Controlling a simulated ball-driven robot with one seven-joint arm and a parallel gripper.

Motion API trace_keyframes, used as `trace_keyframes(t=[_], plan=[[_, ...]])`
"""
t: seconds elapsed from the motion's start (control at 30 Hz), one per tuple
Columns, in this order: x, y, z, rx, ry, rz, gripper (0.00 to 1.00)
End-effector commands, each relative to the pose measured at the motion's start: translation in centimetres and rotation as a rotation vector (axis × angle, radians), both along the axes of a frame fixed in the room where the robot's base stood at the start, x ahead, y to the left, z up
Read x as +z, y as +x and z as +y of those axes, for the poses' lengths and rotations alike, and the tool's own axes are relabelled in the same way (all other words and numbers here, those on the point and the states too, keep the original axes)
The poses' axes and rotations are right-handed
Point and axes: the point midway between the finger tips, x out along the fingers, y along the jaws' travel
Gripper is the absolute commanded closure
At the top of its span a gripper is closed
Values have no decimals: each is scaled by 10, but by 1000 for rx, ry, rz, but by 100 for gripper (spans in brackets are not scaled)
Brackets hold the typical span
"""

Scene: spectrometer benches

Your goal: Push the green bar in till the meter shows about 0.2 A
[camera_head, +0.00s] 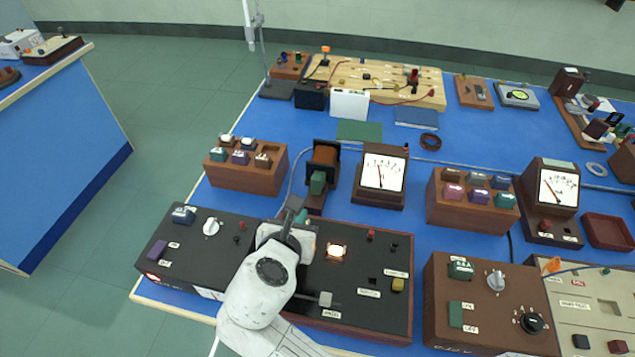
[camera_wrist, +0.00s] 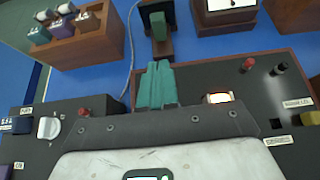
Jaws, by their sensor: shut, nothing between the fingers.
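The green bar (camera_head: 317,183) sticks out of the near side of a dark coil block (camera_head: 323,152) on a wooden base. Its near end also shows in the wrist view (camera_wrist: 158,27), at the top. The meter (camera_head: 382,172) stands just right of the coil, with its needle a little left of upright; its figures are too small to read. My gripper (camera_head: 296,205) is shut and empty, just on the near side of the bar and slightly left of it in the head view. In the wrist view its fingertips (camera_wrist: 157,66) point at the bar's end, with a small gap showing.
A dark control panel (camera_head: 391,252) with a glowing lamp (camera_head: 336,251) lies under my arm. A wooden block of coloured pieces (camera_head: 245,177) stands left of the coil, another (camera_head: 472,211) right of the meter. A second meter (camera_head: 556,188) stands further right.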

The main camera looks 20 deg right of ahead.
Motion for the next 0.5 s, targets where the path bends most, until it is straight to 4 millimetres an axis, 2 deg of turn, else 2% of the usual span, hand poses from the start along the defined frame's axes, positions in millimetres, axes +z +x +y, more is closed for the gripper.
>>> trace_keyframes(t=[0.5], plan=[[-47, 65, -49, -6, 4, 2, 100]])
